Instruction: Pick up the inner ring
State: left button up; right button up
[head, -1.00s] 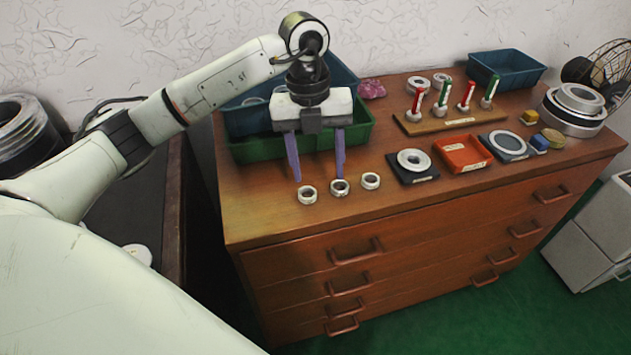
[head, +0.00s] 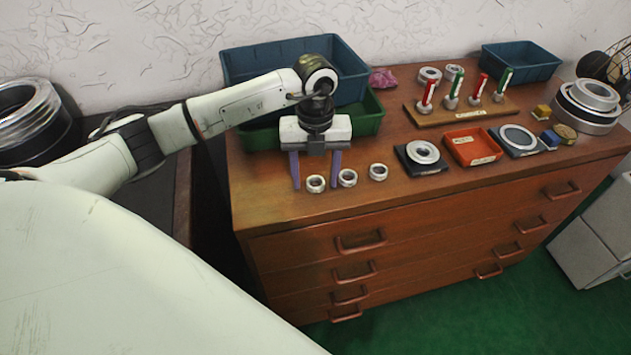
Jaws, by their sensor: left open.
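Three small metal rings stand in a row near the front left of the wooden cabinet top: a left ring (head: 315,184), a middle ring (head: 347,178) and a right ring (head: 378,172). I cannot tell from their look which is called the inner ring. My left gripper (head: 316,183) is open, pointing down, with its two purple fingers on either side of the left ring. The right finger comes between the left and middle rings. I cannot tell whether the fingers touch the ring. My right gripper is not in view.
Behind the gripper are a green bin (head: 368,118) and a blue bin (head: 350,70). To the right are a dark plate with a ring (head: 423,152), a red tray (head: 472,148), a board with red and green pegs (head: 462,112) and stacked large rings (head: 588,105). The front edge is close.

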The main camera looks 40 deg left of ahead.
pick_arm(q)
jog(key=c, duration=1.1)
